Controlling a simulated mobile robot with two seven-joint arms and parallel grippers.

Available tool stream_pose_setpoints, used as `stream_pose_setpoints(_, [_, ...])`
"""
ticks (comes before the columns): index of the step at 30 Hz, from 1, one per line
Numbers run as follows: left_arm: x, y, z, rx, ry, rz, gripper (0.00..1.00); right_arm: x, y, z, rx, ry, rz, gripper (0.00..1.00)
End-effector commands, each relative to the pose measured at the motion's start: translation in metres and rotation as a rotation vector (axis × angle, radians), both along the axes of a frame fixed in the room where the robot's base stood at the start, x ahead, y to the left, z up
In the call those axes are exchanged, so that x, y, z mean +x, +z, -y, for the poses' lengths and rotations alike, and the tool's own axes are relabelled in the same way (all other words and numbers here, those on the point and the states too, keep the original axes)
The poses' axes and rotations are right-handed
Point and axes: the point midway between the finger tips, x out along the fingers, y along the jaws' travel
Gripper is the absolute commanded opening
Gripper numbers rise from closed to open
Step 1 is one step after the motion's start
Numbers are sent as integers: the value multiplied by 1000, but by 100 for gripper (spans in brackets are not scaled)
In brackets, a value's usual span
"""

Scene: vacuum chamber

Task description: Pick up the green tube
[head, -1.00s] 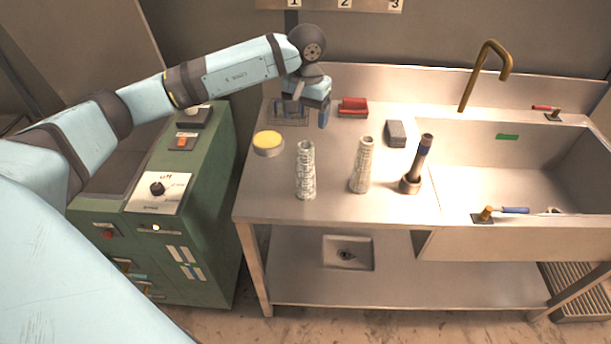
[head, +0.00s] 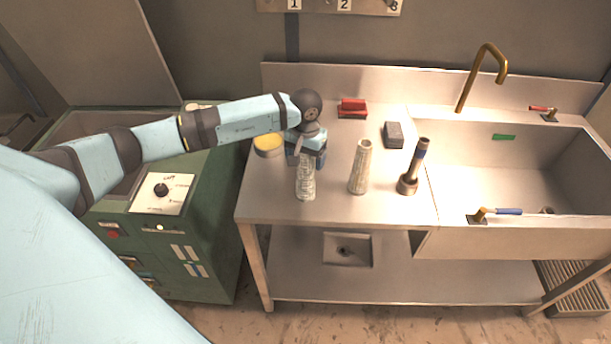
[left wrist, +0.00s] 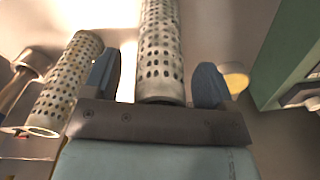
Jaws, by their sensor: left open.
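Two pale, perforated tubes stand upright on the steel bench; neither looks clearly green in this light. The left one (head: 306,184) has its top hidden by my left gripper (head: 306,160) in the head view. In the left wrist view, that tube (left wrist: 161,50) lies between the two blue fingers of my open left gripper (left wrist: 157,82), with visible gaps on both sides. The other perforated tube (head: 360,168) stands to the right, and also shows left of the fingers in the wrist view (left wrist: 66,82). My right gripper is not in view.
A yellow-topped round container (head: 268,146) is close behind-left of the gripper. A dark-topped tool (head: 415,165), a grey block (head: 394,134) and a red object (head: 352,108) are on the bench. The sink (head: 480,190), with a flat green strip (head: 503,137) on its back wall, is right.

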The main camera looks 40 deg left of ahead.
Motion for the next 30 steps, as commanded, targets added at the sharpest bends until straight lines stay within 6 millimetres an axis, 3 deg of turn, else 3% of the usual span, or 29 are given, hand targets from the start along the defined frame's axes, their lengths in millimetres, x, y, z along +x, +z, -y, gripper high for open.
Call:
stream_pose_setpoints(4, [0,0,0,0,0,0,76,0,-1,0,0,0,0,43])
stream_pose_setpoints(12, [0,0,0,0,0,0,14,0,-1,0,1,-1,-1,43])
stream_pose_setpoints(23, [0,5,0,0,0,1,12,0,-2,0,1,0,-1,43])
stream_pose_setpoints(30, [1,36,-1,0,0,3,12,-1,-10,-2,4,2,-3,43])
